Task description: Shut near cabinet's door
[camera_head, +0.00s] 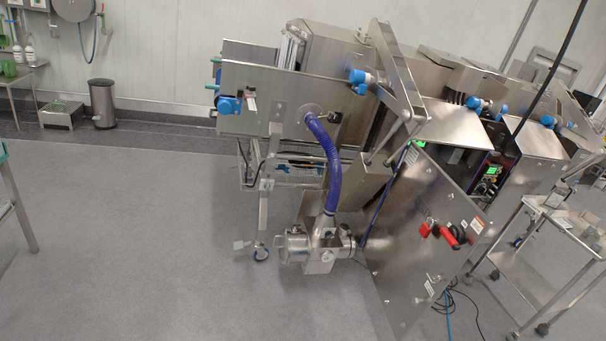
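The near cabinet's door (405,235) is a large stainless steel panel in the right half of the head camera view. It stands open, swung out from the near cabinet (452,124). A red-and-black handle (450,237) and a smaller red part sit on the door's face. Behind the door's far edge, the cabinet's inside (488,182) shows dark, with electrical parts and small green lights. The door hides much of the opening. My gripper does not show in this view.
A steel trolley (535,280) on castors stands right of the door. Cables (455,300) lie on the floor beside it. A steel pump unit (318,247) with a blue hose (328,165) stands to the door's left. The grey floor (130,240) at left is clear.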

